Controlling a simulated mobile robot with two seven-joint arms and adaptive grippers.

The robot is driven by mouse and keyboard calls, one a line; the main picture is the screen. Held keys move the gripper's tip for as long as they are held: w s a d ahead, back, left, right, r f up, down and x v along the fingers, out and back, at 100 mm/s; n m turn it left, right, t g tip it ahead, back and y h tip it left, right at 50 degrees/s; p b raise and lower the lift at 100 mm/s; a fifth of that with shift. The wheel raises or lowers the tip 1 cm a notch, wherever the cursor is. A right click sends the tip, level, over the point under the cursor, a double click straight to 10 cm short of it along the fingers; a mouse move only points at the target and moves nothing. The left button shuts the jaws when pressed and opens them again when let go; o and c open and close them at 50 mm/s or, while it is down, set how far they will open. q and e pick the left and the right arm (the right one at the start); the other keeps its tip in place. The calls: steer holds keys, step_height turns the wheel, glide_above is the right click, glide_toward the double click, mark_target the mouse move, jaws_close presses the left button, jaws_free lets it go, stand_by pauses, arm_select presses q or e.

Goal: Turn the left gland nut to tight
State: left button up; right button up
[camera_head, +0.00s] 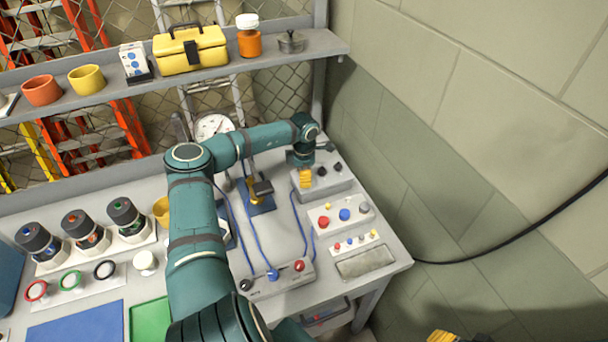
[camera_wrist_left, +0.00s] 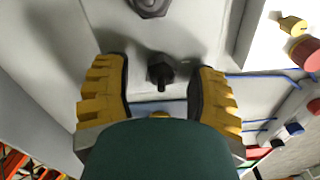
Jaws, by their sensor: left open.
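My left gripper (camera_head: 305,180) is over the left part of a grey box (camera_head: 336,185) at the back right of the bench. Two dark knobs or nuts, one at the middle (camera_head: 322,171) and one at the right (camera_head: 337,167), show on the box beside it; the gripper hides the box's left end. In the left wrist view, a dark nut with a short stem (camera_wrist_left: 160,72) stands between the open yellow fingers (camera_wrist_left: 158,92), with gaps on both sides. Another grey nut (camera_wrist_left: 150,6) is cut off at the top edge. My right gripper (camera_head: 445,337) barely shows at the bottom edge.
A panel with red and blue buttons (camera_head: 322,222) and a grey control box (camera_head: 268,283) with a red button lie nearer. A dial gauge (camera_head: 213,126) stands behind my arm. Blue cables cross the bench. The wall (camera_head: 390,170) is close on the right.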

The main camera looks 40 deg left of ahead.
arm_select(q)
jaws_close()
steer(key=shift+m, duration=0.3)
steer(key=m, duration=0.6)
steer(key=shift+m, duration=0.3)
steer(key=m, duration=0.3)
steer(key=shift+w+f, duration=0.1)
steer(key=shift+m, duration=1.9)
